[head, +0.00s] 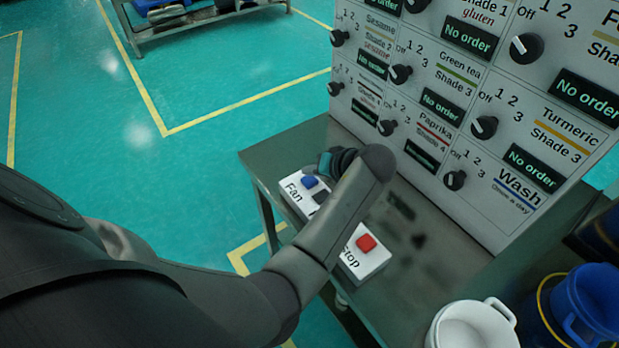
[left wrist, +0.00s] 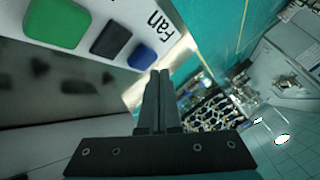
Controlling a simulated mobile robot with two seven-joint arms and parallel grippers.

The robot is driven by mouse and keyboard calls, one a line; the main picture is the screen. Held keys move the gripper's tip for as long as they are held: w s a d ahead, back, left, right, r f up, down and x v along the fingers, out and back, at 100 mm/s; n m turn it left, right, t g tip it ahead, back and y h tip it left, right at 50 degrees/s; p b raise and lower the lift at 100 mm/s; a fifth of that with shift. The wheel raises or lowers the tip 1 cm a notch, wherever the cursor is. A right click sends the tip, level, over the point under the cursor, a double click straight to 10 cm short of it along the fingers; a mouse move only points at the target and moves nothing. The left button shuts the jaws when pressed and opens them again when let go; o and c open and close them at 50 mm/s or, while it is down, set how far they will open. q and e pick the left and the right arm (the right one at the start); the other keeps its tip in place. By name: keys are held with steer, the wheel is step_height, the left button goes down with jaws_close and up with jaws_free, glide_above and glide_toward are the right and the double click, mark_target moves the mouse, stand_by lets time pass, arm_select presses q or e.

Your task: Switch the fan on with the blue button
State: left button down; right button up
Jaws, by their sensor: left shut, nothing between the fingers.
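The white control box labelled "Fan" (head: 291,190) sits near the left edge of the grey-green table. Its blue button (head: 309,182) is beside a black button (head: 320,198). In the left wrist view the blue button (left wrist: 141,56) is at the end of a row with the black button (left wrist: 111,39) and a green button (left wrist: 57,22). My left gripper (left wrist: 160,74) is shut and empty, its tips just beside the blue button in that view; I cannot tell whether they touch the box. In the head view my forearm hides part of the box and the fingertips. My right gripper is not in view.
A second box labelled "Stop" with a red button (head: 366,243) stands nearer on the table (head: 265,160). A panel (head: 440,115) with several black knobs and "No order" displays rises behind. A white pot (head: 472,325) and blue bucket (head: 590,300) are at lower right.

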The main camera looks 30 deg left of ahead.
mark_target(312, 183)
arm_select(q)
steer(key=shift+f, duration=0.15)
steer(key=shift+f, duration=0.3)
steer(key=shift+f+b, duration=0.35)
steer(key=shift+f, duration=0.2)
stand_by(0.8)
steer(key=shift+r, duration=0.1)
steer(key=shift+r+p, duration=0.9)
steer(key=shift+p, duration=0.25)
step_height(312, 183, up, 5)
steer(key=p, duration=0.5)
